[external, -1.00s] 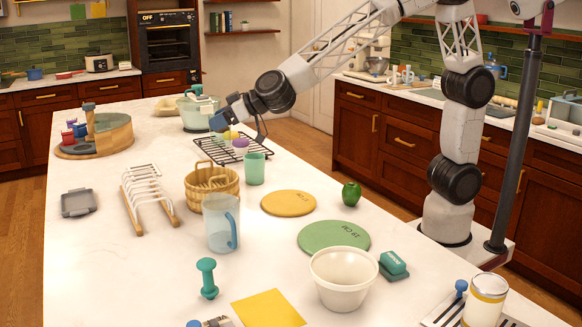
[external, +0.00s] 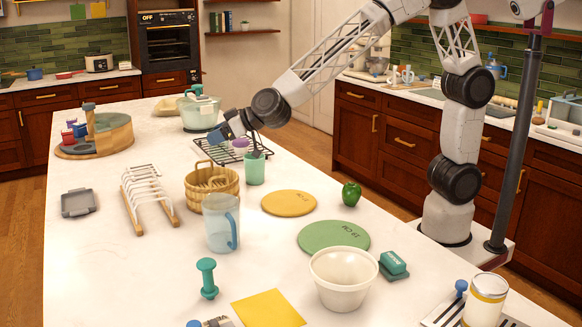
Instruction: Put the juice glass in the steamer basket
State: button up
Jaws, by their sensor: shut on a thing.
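The juice glass (external: 255,171) is a small green tumbler. It stands upright on the white counter in the external view, just right of the steamer basket. The steamer basket (external: 226,198) is a round, light wooden basket with a handle. My gripper (external: 257,153) has its fingers at the rim of the juice glass and is shut on it. The glass appears to be still at counter level. The exact finger contact is small and partly hidden.
A black wire rack (external: 205,146) with a purple item (external: 240,143) lies behind the basket. A clear blue pitcher (external: 219,232) stands in front of it. A white dish rack (external: 146,194) is to the left. A yellow round board (external: 289,203) lies to the right.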

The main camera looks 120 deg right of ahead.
aim_at(219, 154)
jog(key=shift+f, duration=0.1)
jog(key=shift+f, duration=3)
jog(key=shift+f, duration=1.85)
jog(key=shift+f, duration=0.2)
jog(key=o, duration=1)
jog(key=shift+r, duration=0.15)
jog(key=shift+s+a+r, duration=0.1)
jog(key=shift+s, duration=0.05)
jog(key=shift+v, duration=5.8)
